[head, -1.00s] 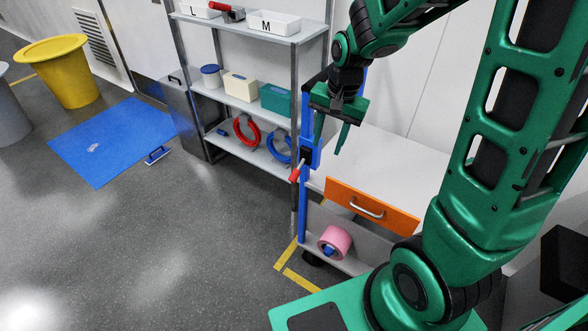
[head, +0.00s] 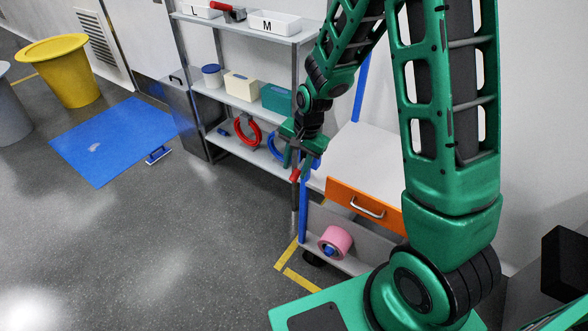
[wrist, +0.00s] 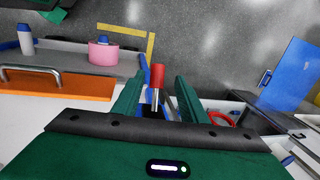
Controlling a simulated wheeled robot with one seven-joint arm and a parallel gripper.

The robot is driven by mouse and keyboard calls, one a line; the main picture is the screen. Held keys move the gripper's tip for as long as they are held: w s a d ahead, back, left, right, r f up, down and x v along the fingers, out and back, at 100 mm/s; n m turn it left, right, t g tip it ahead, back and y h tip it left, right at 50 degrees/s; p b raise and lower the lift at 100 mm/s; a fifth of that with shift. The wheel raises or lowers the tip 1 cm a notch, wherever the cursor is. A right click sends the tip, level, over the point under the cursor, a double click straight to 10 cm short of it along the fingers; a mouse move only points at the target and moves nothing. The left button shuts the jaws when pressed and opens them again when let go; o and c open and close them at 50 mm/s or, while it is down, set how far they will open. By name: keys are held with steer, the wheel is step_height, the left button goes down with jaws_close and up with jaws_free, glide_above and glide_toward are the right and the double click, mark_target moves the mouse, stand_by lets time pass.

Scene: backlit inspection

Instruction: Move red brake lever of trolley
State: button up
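The red brake lever (wrist: 157,76) shows between the two fingers of my gripper in the wrist view, with a metal stem below the red grip. In the head view the red lever (head: 294,176) sits at the left front post of the trolley (head: 303,210), just below my gripper (head: 297,163). In the wrist view my gripper (wrist: 155,95) is open, with a finger on each side of the lever and gaps between. Whether either finger touches the lever cannot be told. The trolley has an orange drawer (head: 365,204) and a white top.
A pink roll (head: 335,242) lies on the trolley's lower shelf. A grey shelf unit (head: 247,105) with boxes and red and blue rings stands behind to the left. A blue mat (head: 110,140) lies on the floor at left. The floor in front is clear.

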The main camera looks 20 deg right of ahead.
steer(key=shift+w+a+f, duration=0.1)
steer(key=shift+w+f, duration=0.05)
steer(key=shift+f, duration=0.7)
jaws_close()
steer(key=shift+w, duration=0.1)
steer(key=shift+w+a+r, duration=0.1)
steer(key=shift+a+r, duration=0.05)
steer(key=shift+a, duration=0.1)
stand_by(0.4)
jaws_free()
steer(key=shift+d, duration=0.15)
